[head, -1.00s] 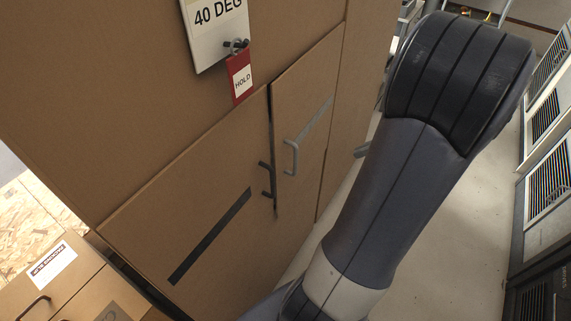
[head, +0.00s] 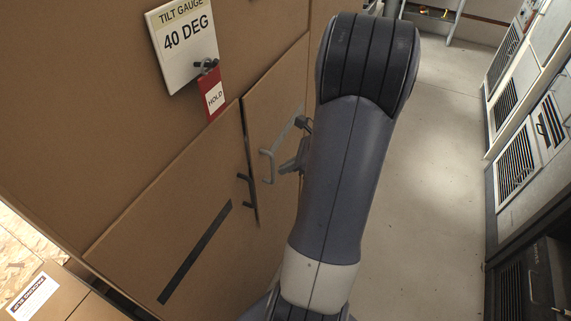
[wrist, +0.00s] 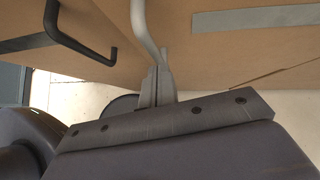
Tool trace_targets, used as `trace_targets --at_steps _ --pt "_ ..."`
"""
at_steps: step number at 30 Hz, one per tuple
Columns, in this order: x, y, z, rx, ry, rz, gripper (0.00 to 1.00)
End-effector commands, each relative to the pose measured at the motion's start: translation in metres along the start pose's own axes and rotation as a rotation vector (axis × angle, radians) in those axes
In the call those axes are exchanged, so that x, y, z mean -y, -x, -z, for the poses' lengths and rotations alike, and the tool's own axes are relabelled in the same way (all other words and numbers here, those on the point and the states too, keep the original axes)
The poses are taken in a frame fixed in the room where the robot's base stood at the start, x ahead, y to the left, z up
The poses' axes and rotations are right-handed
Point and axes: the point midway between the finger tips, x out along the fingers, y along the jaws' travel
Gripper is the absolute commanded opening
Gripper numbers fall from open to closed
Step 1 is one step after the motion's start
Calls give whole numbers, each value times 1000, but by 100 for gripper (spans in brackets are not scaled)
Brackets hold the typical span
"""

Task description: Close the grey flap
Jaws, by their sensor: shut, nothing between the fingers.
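The grey flap (head: 287,112) is the right-hand cardboard door, with a grey stripe and a grey bar handle (head: 266,168). A dark gap runs along its left edge beside the other door; I cannot tell how far it stands open. My gripper (head: 284,169) is just right of the grey handle, partly hidden by my arm. In the wrist view, the shut, empty fingers (wrist: 157,84) are close to the end of the grey handle (wrist: 145,28). I cannot tell whether they touch it. The grey stripe (wrist: 255,19) also shows there.
The left door (head: 165,215) has a black stripe and a black handle (head: 247,190). A tilt gauge sign (head: 185,45) and a red HOLD tag (head: 212,95) hang above. Clear floor (head: 420,180) lies to the right, before the equipment racks (head: 515,165).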

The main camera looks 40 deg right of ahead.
Motion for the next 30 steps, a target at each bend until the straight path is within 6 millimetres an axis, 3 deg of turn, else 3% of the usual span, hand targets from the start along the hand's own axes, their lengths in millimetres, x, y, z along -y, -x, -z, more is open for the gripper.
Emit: trace_targets --at_steps 14,23,30 --pt "0 -5 -4 0 -2 0 0" --pt "0 -24 -23 3 -38 34 0" --pt "0 -25 -26 7 -41 35 0"
